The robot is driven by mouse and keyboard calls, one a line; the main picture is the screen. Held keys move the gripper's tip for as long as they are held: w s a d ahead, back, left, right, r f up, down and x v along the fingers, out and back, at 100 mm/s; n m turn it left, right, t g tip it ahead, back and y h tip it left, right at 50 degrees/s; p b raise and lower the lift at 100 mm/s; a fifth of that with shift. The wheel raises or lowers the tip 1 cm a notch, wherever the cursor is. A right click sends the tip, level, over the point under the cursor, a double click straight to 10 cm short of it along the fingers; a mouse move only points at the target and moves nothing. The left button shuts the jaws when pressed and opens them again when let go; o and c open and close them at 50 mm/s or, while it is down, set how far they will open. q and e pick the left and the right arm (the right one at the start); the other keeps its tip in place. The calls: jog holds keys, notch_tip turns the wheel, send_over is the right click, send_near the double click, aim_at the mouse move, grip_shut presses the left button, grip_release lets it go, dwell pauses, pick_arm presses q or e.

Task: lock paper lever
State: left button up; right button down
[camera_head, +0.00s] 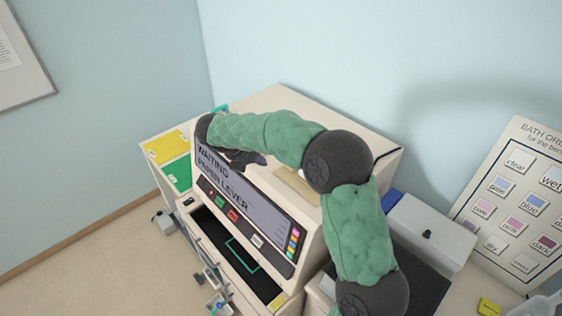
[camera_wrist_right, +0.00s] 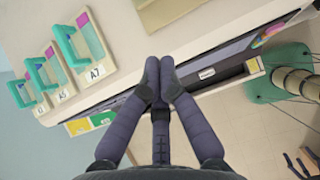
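The machine's display (camera_head: 240,190) reads "WAITING PAPER LEVER". My right arm reaches over the top of the machine, and the right gripper (camera_head: 247,159) hangs above the upper edge of its front. In the right wrist view, the dark fingers of that gripper (camera_wrist_right: 159,66) are together at the tips, with nothing seen between them. Teal loop-shaped parts on cream plates stand on the pale surface at upper left; the nearest plate (camera_wrist_right: 92,45) is labelled A7, another A5. They are apart from the fingers. I cannot tell which part is the paper lever. My left gripper is not seen.
Under the display is a dark open bay (camera_head: 215,236) with small buttons above it. Yellow and green panels (camera_head: 166,147) lie left of the machine. A white box (camera_head: 430,232) and a label board (camera_head: 515,200) stand at right.

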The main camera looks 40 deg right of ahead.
jog(key=p+x, duration=0.1)
jog(key=x, duration=0.9)
jog(key=shift+d+f, duration=0.1)
jog(key=shift+w+d+r+p, duration=0.1)
jog(key=shift+d+r+p, duration=0.15)
jog(key=shift+d, duration=0.3)
jog(key=shift+w+d+r+p, duration=0.1)
jog(key=shift+d+r+p, duration=0.05)
jog(key=shift+d+r, duration=0.45)
jog(key=shift+d, duration=0.6)
jog(key=shift+d+r+p, duration=0.1)
jog(key=shift+r+p, duration=0.15)
jog(key=shift+p, duration=0.4)
jog(key=shift+y, duration=0.3)
jog(key=shift+d+r+p, duration=0.1)
jog(key=shift+d+p, duration=0.05)
jog(key=shift+p, duration=0.4)
jog(key=shift+d+r+y+p, duration=0.1)
jog(key=shift+y+p, duration=0.25)
jog(key=shift+y, duration=0.15)
